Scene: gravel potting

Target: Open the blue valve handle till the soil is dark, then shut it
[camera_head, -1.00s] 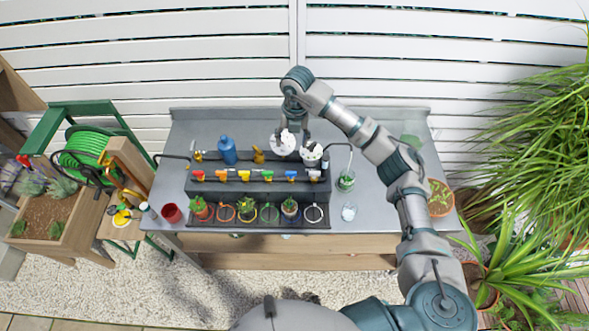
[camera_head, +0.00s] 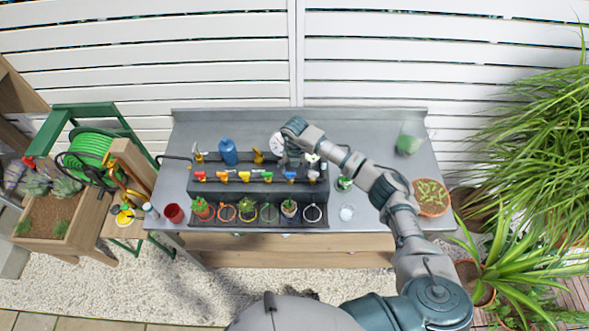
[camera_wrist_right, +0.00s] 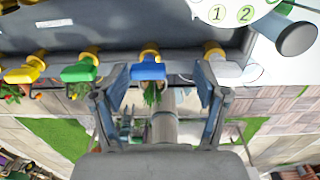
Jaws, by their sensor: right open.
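The blue valve handle (camera_head: 290,175) is on the front of the dark valve rack, in the row of coloured handles. In the right wrist view the blue handle (camera_wrist_right: 148,71) shows between the two fingertips, with a brass fitting behind it. My right gripper (camera_wrist_right: 160,84) is open and empty, one finger on each side of the handle; I cannot tell whether either touches it. In the head view my right gripper (camera_head: 292,158) is just behind and above the handle. A potted plant (camera_head: 289,208) stands in front of the blue valve. Its soil is too small to judge. My left gripper is out of view.
Yellow (camera_wrist_right: 22,74), green (camera_wrist_right: 78,72) and white (camera_wrist_right: 222,68) handles sit close beside the blue one.

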